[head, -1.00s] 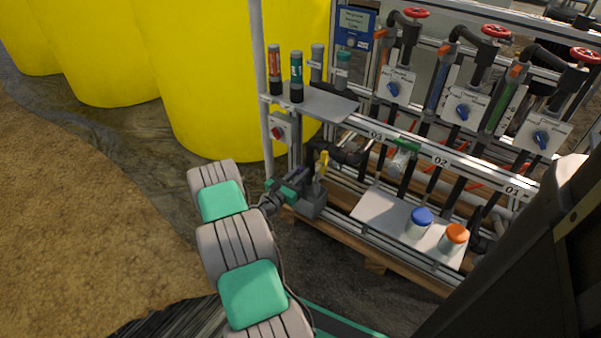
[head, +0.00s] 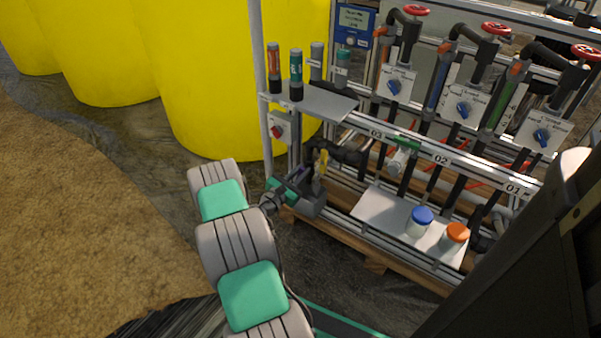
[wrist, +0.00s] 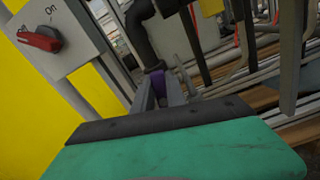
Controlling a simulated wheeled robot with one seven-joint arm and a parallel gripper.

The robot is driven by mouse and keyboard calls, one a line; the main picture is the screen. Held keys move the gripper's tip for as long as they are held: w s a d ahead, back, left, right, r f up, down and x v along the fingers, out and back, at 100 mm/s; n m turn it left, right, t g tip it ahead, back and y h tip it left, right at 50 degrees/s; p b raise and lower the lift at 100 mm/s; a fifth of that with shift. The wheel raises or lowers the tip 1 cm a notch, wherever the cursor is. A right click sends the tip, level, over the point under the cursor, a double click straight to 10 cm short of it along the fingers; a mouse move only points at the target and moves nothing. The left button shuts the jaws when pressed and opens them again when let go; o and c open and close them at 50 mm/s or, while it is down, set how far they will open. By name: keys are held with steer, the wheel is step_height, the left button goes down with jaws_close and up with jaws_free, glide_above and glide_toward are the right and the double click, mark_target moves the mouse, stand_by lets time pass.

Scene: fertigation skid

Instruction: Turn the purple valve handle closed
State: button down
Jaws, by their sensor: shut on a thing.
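The purple valve handle (wrist: 157,83) shows as a narrow purple piece between the fingers of my gripper (wrist: 160,93) in the wrist view. My gripper is shut on it, and the fingers hide most of it. More purple shows just right of the fingers, below a dark pipe elbow. In the head view, my gripper (head: 303,188) is low at the left end of the skid frame, by dark pipework. The handle is too small and covered there to read its angle.
A switch box with a red knob (wrist: 40,38) is close on the left in the wrist view. A grey shelf (head: 320,103) with bottles stands above my gripper. A lower shelf (head: 375,207) with two jars is to the right. Yellow tanks (head: 215,80) stand behind.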

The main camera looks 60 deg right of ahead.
steer(key=m, duration=0.2)
steer(key=m+b, duration=0.1)
steer(key=shift+s+f+m, duration=0.15)
steer(key=shift+s+m, duration=0.15)
steer(key=shift+m, duration=0.1)
steer(key=shift+s+a+f+m+b, duration=0.25)
steer(key=shift+m+b, duration=0.35)
steer(key=shift+m, duration=1.35)
steer(key=shift+s+d+f+m+b, duration=0.25)
steer(key=shift+m+b, duration=0.4)
steer(key=shift+m, duration=1.25)
steer(key=shift+w+a+f+m+b, duration=0.15)
steer(key=shift+f+m+b, duration=0.35)
steer(key=shift+m, duration=1.45)
steer(key=shift+s+r, duration=0.1)
steer(key=shift+r, duration=0.05)
steer(key=c, duration=1.4)
jaws_free()
steer(key=shift+o, duration=0.2)
